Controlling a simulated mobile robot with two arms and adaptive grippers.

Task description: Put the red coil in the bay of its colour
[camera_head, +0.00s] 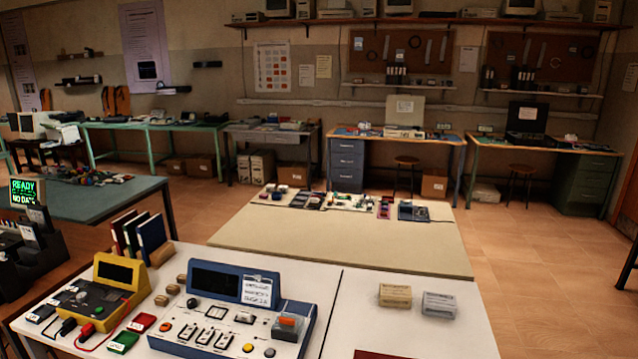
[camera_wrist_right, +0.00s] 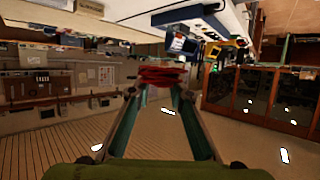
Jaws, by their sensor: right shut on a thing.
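The red coil (camera_wrist_right: 162,75) shows in the right wrist view as a stack of red loops between the tips of my right gripper (camera_wrist_right: 160,88). The gripper is shut on it and holds it up in the air, clear of the tables. Neither gripper shows in the head view, and my left gripper is in no view. I cannot make out a bay that is clearly red. A dark red flat edge (camera_head: 376,354) shows at the bottom of the head view, mostly cut off by the frame.
A white table holds a blue-topped console (camera_head: 235,300), a yellow meter (camera_head: 115,285) and two small boxes (camera_head: 395,295). Its right front part is mostly bare. Behind it, a beige tabletop (camera_head: 340,240) is clear, with small parts along its far edge. Open floor lies to the right.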

